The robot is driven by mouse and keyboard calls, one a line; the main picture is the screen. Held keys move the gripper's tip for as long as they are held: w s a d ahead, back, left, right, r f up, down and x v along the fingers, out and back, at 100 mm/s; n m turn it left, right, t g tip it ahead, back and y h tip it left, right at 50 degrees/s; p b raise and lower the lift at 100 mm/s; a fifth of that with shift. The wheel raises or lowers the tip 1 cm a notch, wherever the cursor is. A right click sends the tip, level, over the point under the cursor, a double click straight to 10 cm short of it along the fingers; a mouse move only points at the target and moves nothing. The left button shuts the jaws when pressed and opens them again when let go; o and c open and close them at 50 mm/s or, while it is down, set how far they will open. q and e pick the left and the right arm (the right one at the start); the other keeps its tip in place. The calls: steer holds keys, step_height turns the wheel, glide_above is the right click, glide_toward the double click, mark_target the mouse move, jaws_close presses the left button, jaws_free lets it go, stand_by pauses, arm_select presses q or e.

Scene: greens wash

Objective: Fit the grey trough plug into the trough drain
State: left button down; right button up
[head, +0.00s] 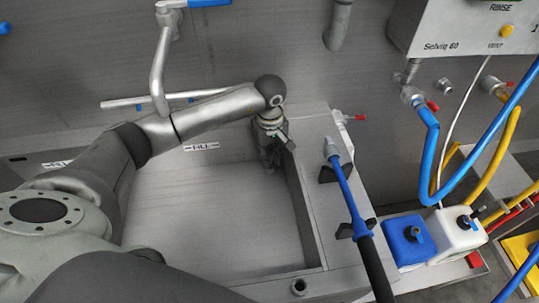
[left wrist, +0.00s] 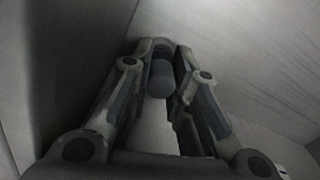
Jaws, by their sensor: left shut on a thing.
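My left gripper (head: 276,158) is down inside the metal trough (head: 215,215), at its far right corner. In the left wrist view, the left gripper (left wrist: 161,62) is shut on a dark grey rounded cylinder, which looks like the trough plug (left wrist: 160,78). The plug is between the fingertips; its lower end is hidden. In the head view the gripper and wrist cover the plug. I cannot make out the trough drain in either view, nor tell whether the plug touches the trough floor. My right gripper is out of view.
A blue spray lance (head: 350,195) lies along the right ledge. A blue container (head: 409,250) and a white container (head: 455,232) stand further right. A swivel spout (head: 160,65) hangs above the arm. The left and middle trough floor is clear.

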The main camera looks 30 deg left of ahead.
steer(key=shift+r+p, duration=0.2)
steer(key=shift+p, duration=0.15)
stand_by(0.3)
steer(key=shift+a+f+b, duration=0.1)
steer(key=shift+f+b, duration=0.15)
steer(key=shift+b, duration=0.05)
stand_by(0.7)
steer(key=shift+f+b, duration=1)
stand_by(1.3)
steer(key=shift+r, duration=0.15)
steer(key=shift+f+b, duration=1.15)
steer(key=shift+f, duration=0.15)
stand_by(1.8)
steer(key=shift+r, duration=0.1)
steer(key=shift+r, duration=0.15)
stand_by(0.5)
